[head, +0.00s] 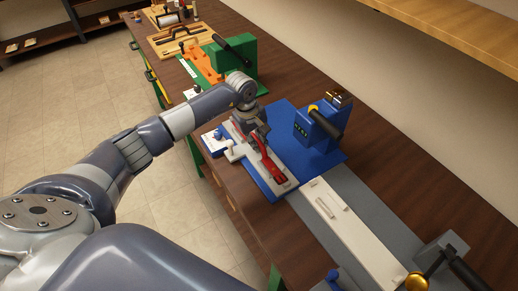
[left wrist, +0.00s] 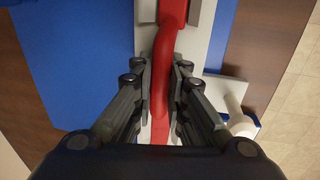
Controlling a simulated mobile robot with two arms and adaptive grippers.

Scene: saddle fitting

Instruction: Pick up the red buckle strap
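The red buckle strap (head: 271,166) lies lengthwise on a light grey plate (head: 281,185) on the blue fixture base (head: 318,160). My left gripper (head: 258,136) is over the strap's far part in the head view. In the left wrist view the strap (left wrist: 170,45) runs between the two dark fingers of the left gripper (left wrist: 162,72). The fingers stand one on each side of it, with a narrow gap showing on the left side. The gripper looks open around the strap. The strap's far end is partly hidden by the gripper. My right gripper is not in view.
A blue clamp block (head: 318,127) with a black handle stands right of the strap. A green fixture (head: 236,57) stands behind. A long pale bar (head: 345,226) lies in front. A wooden shelf (head: 465,32) overhangs at upper right.

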